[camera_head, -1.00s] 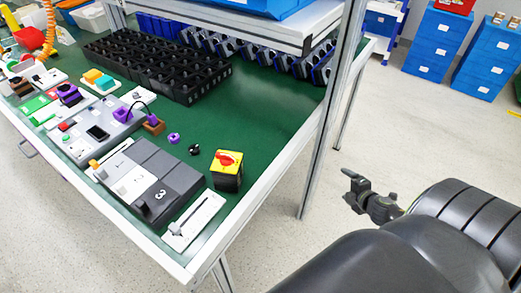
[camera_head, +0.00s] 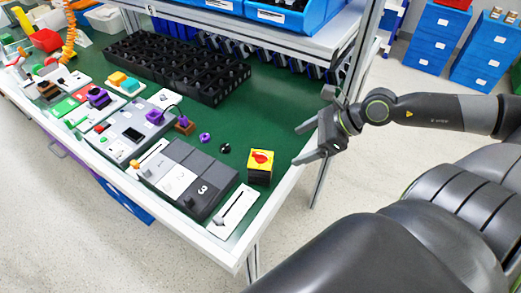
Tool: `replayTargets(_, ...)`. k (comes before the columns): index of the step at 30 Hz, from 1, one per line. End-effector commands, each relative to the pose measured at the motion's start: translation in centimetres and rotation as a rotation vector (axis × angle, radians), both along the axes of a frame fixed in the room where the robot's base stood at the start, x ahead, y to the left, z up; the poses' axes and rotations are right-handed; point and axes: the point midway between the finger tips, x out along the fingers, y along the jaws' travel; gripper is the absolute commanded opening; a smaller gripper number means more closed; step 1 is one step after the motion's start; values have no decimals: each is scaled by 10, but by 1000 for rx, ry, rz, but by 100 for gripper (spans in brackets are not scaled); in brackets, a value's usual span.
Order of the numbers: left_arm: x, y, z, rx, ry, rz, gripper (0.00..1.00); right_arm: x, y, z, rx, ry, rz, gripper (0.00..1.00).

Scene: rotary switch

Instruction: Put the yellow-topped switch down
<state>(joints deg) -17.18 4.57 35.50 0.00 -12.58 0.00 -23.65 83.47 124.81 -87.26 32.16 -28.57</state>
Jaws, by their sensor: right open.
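The yellow-topped switch (camera_head: 260,166) stands upright on the green table top near its right edge. It has a black body and a red rotary knob on the yellow face. My right gripper (camera_head: 298,145) comes in from the right, with its jaws open and empty. Its fingers point left over the table's right edge, to the right of the switch and apart from it. My left gripper is not in view.
A purple ring (camera_head: 205,137) and a small black knob (camera_head: 225,148) lie nearby. A black compartment tray (camera_head: 180,66) is behind. A metal post stands behind the gripper.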

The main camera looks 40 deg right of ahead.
Motion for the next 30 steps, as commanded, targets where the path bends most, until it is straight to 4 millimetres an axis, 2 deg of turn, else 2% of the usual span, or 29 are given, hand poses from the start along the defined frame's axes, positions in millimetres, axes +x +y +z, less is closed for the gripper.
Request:
replayTargets(1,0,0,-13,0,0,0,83,5,4,-10,5,-8,-1,84)
replayTargets(3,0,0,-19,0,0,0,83,9,8,-15,6,-8,-4,84)
replayTargets(11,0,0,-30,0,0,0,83,21,20,-29,9,-6,-8,84)
replayTargets(30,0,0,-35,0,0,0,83,50,48,-67,8,-3,-9,84)
